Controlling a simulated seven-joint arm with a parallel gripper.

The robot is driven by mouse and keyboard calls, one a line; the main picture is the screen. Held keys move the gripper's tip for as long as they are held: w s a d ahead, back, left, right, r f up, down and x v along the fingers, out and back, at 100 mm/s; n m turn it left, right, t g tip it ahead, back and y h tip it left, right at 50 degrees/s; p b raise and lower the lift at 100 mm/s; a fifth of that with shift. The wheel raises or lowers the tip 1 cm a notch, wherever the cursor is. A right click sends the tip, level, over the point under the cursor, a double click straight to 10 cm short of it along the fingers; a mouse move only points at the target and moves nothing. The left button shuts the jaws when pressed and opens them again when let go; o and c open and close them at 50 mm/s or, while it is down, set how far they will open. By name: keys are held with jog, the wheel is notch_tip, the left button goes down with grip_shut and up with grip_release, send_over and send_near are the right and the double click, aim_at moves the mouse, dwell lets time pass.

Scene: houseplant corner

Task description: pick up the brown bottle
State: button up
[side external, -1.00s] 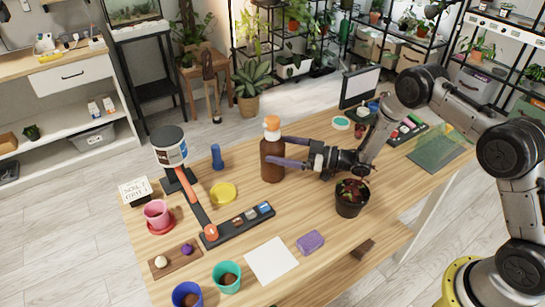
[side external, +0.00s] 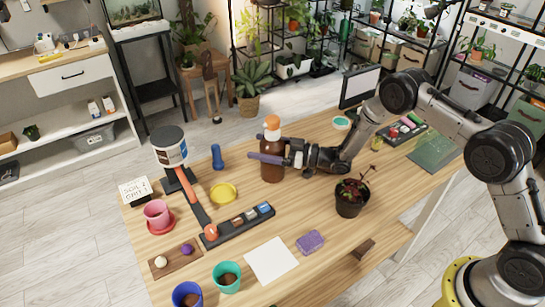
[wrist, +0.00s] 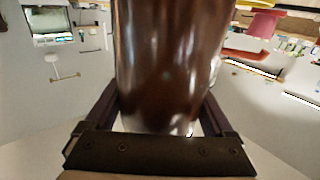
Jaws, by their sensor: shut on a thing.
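The brown bottle (side external: 271,165) with an orange cap (side external: 272,123) stands upright on the wooden table, left of my arm. My gripper (side external: 268,158) is shut on the bottle's body, with its fingers around the sides. In the wrist view the bottle (wrist: 165,65) fills the middle, between the two fingers of my gripper (wrist: 165,115). The bottle's base seems to be at table level; any small gap under it cannot be told.
A yellow dish (side external: 223,193) and a blue bottle-like object (side external: 217,157) are left of the bottle. A black tray (side external: 238,227) lies in front. A potted plant (side external: 350,200) stands to the right, near the arm. A white sheet (side external: 271,261) lies near the front.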

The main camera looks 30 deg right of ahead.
jog(key=c, duration=0.5)
jog(key=shift+r, duration=0.1)
jog(key=shift+c, duration=0.5)
